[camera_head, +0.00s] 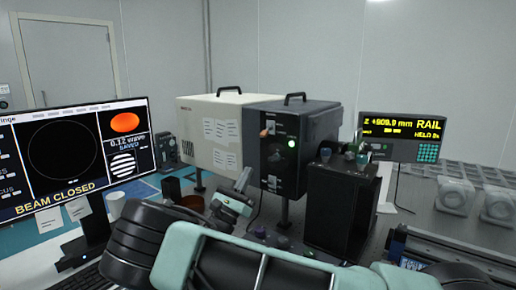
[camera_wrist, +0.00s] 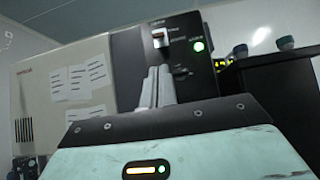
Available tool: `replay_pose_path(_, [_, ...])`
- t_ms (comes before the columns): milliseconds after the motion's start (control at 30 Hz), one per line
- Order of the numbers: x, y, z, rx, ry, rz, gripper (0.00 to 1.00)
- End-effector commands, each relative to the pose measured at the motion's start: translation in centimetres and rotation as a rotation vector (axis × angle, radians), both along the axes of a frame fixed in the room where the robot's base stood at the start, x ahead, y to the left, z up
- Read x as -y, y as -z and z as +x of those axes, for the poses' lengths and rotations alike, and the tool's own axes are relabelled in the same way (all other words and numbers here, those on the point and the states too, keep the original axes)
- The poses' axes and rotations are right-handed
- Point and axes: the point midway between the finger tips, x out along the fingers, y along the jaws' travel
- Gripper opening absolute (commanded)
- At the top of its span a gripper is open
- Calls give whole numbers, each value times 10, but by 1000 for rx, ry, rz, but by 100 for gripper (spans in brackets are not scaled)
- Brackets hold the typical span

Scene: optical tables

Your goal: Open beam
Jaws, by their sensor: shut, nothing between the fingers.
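The monitor (camera_head: 80,160) at the left reads "BEAM CLOSED". A dark box (camera_head: 322,122) has an orange-tipped switch (camera_head: 266,133) and a lit green lamp (camera_head: 292,144) on its front. My gripper (camera_head: 243,174) is in front of the box, below and left of the switch. Its fingers (camera_wrist: 157,75) are shut and empty, pointing toward the box front, with their tips below the switch in the wrist view. I see no contact with it.
A cream box (camera_head: 212,128) with paper labels stands left of the dark box. A black stand with knobs (camera_head: 340,205) is close on the right. A yellow-lettered display (camera_head: 402,132) reads "RAIL". A cup (camera_head: 115,203) stands by the monitor.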

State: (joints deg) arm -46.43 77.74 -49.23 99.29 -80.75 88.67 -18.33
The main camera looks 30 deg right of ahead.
Motion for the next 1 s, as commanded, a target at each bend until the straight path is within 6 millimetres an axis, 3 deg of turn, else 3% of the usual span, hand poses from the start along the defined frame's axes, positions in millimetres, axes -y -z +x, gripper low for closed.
replay_pose_path(233, [9, -10, 3, 1, 2, 4, 0])
replay_pose_path(700, [61, -63, 21, 0, 3, 4, 0])
replay_pose_path(1000, [68, -69, 24, 0, 1, 3, 0])
